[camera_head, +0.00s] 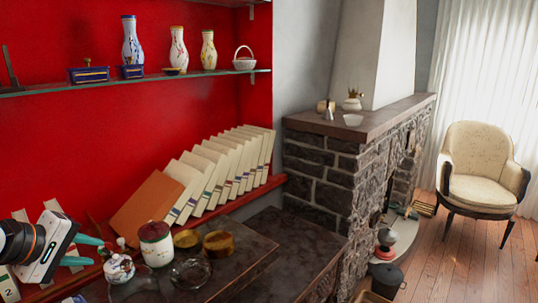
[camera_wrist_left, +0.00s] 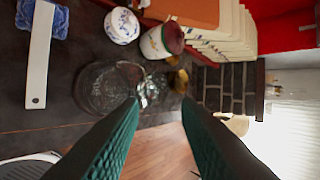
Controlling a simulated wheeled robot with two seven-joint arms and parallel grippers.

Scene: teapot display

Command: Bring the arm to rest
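My left gripper (camera_head: 92,251) comes in at the lower left of the head view. Its two green fingers stand apart with nothing between them, and they also show in the left wrist view (camera_wrist_left: 160,102). A small white patterned pot (camera_head: 118,269) stands just to the right of the fingers, apart from them as far as I can tell; it also shows in the left wrist view (camera_wrist_left: 122,26). A white jar with a dark red lid (camera_head: 155,243) stands beside it. My right gripper is in neither view.
A clear glass dish (camera_head: 190,272) and brown round tins (camera_head: 219,244) sit on the dark counter (camera_head: 262,249). Leaning books (camera_head: 203,180) line the red wall behind. A glass shelf (camera_head: 150,78) with vases is above. A stone fireplace (camera_head: 335,165) stands right; floor (camera_head: 470,260) is open beyond.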

